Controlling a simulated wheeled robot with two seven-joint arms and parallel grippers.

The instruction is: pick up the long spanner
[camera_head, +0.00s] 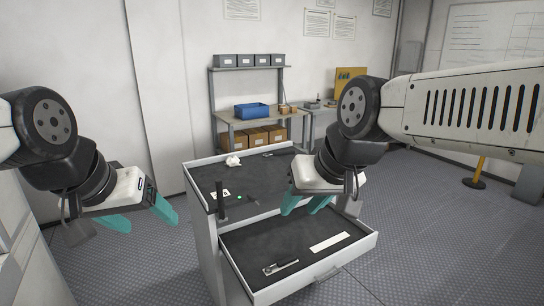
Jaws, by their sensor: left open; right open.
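A metal tool (281,267) that looks like a spanner lies in the open drawer (355,245), near its front left corner. It is small in the picture, so I cannot be sure of its exact shape. My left gripper (140,216) is open and empty, with teal fingers, left of the cart and apart from it. My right gripper (304,206) is open and empty in front of the cart's top; in the picture it is above and to the right of the tool, well apart from it.
A white strip (330,242) lies in the drawer to the right. The dark cart top (265,176) holds a crumpled white item (233,160), a small device with a green light (239,197) and a black post (221,200). A workbench with a blue bin (252,111) stands behind.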

